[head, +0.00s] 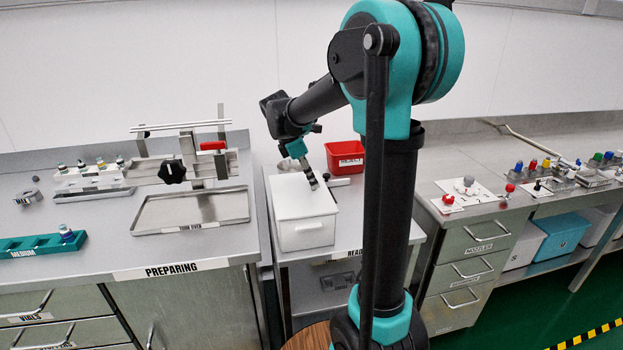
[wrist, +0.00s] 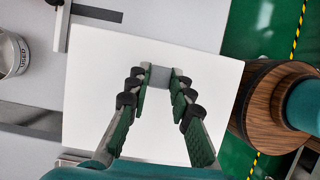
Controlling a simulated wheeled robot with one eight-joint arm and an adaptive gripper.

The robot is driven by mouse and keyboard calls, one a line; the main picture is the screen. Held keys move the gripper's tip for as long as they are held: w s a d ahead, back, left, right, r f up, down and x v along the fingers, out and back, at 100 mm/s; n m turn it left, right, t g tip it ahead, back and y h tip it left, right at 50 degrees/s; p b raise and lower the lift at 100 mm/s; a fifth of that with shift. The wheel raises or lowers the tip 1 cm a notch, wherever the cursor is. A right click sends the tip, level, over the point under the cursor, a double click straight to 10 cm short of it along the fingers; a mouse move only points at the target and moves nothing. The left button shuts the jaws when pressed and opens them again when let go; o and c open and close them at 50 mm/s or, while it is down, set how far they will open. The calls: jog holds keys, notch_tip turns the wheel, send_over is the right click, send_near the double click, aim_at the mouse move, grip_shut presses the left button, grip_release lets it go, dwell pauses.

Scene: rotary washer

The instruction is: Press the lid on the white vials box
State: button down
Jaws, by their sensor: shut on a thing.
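The white vials box (head: 306,234) stands on the middle counter in the head view. Its flat white lid (head: 288,188) lies over its top; I cannot tell whether it is fully seated. In the wrist view the lid (wrist: 90,75) fills the middle of the picture, with a small grey knob (wrist: 159,76) on it. My gripper (head: 312,183) is above the lid, pointing down. In the wrist view my gripper's fingertips (wrist: 158,78) are shut on the grey knob, one on each side. The inside of the box is hidden.
A red reject bin (head: 345,157) stands behind the box. A metal round container marked USED (wrist: 12,54) is at the left of the wrist view. A metal tray (head: 192,209) and a vial rack (head: 90,177) are on the left counter. My arm hides part of the right side.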

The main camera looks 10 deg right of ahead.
jog(key=c, duration=1.3)
grip_release()
jog(key=shift+r, duration=0.1)
jog(key=v, duration=1.1)
jog(key=shift+a+r, duration=0.25)
jog(key=shift+r, duration=0.1)
jog(key=shift+s, duration=0.1)
